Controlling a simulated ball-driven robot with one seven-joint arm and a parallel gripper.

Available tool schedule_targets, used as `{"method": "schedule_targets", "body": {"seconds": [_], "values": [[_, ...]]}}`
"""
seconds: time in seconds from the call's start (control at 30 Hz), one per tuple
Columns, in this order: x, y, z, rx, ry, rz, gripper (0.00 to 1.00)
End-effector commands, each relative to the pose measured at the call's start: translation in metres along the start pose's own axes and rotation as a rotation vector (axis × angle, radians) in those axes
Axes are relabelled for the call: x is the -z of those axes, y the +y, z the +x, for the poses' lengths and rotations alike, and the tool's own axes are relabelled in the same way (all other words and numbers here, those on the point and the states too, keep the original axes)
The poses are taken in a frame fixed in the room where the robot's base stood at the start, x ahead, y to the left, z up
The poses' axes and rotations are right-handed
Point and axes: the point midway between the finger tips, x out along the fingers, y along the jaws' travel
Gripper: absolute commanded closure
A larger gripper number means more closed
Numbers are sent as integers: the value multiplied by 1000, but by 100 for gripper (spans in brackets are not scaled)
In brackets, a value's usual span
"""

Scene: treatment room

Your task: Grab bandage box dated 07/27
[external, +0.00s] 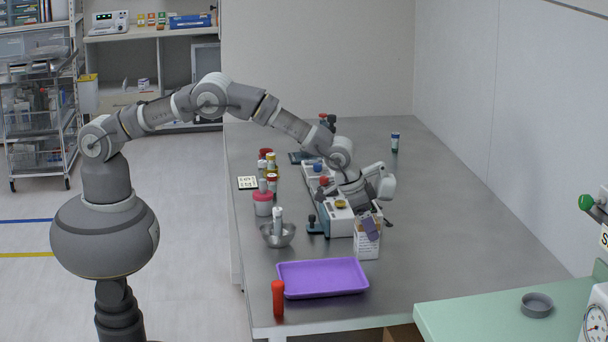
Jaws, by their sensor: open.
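A small white box (367,246) with printed markings stands upright on the metal table, behind the right part of the purple tray. It may be the bandage box; a date cannot be read at this size. My gripper (371,228) is open, pointing down at the top of this box, and covers part of its upper face. Whether the fingers are beside the box or touch it cannot be told.
A purple tray (322,278) and a red-orange cylinder (278,299) are at the front. A steel bowl (277,236), a pink-and-white jar (262,204) and white equipment (338,218) stand left of the box. The table's right side is mostly clear.

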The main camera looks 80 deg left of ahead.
Motion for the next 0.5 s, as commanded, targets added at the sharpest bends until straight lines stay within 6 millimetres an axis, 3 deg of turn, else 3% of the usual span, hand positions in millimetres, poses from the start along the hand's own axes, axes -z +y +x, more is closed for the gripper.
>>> {"method": "schedule_targets", "body": {"seconds": [0.17, 0.27, 0.43, 0.5], "values": [[1, 0, -1, 0, 1, -1, 8], [1, 0, -1, 0, 1, -1, 27], [1, 0, -1, 0, 0, -1, 66], [1, 0, -1, 0, 1, -1, 66]]}}
